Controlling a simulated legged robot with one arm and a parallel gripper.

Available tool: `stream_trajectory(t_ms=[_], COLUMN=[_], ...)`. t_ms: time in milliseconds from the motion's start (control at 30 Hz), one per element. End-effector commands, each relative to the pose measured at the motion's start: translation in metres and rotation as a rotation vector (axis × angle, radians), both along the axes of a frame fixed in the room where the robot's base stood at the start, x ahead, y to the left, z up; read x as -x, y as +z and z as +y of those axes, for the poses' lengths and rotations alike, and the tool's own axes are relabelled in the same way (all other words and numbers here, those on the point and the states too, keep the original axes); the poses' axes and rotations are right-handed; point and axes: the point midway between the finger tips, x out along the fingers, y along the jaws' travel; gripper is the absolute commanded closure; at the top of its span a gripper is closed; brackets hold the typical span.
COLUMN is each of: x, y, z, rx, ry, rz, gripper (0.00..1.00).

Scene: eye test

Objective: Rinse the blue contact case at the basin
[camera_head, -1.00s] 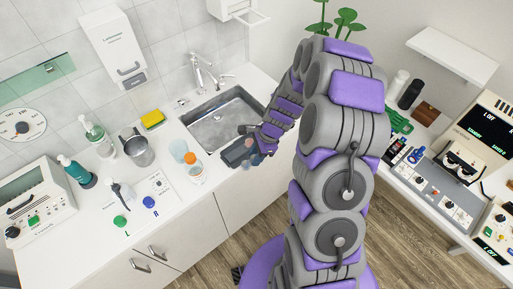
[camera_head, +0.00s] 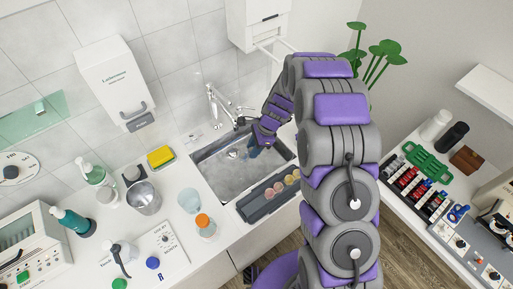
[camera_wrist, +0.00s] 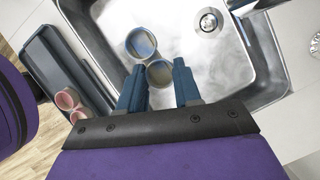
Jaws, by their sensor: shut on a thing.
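My gripper (camera_head: 254,147) is low over the steel basin (camera_head: 213,176) in the head view, below and right of the tap (camera_head: 213,101). In the wrist view my gripper (camera_wrist: 159,66) is shut on a small blue-grey contact case (camera_wrist: 158,74) with two round wells, one beyond the other. The wells face the wrist camera and look open. The case is over the basin (camera_wrist: 252,90), with the drain (camera_wrist: 208,19) beyond it to the right. In the head view I cannot make the case out clearly from the fingers. Running water cannot be made out.
A dark tray (camera_head: 257,208) with several pink and yellowish round cups lies along the basin's front edge. A clear cup (camera_head: 189,201), an orange-capped jar (camera_head: 206,227), a metal jug (camera_head: 144,196) and a sponge (camera_head: 160,156) stand left. A green rack (camera_head: 428,162) is on the right counter.

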Motion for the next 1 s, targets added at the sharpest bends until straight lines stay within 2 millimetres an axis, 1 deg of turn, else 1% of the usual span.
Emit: stream_trajectory(t_ms=[200, 1000], x=[0.000, -0.001], y=[-0.016, -0.089], z=[0.003, 0.002], rx=[0.003, 0.004], ry=[0.000, -0.001], rz=[0.002, 0.000], gripper=[0.95, 0.95])
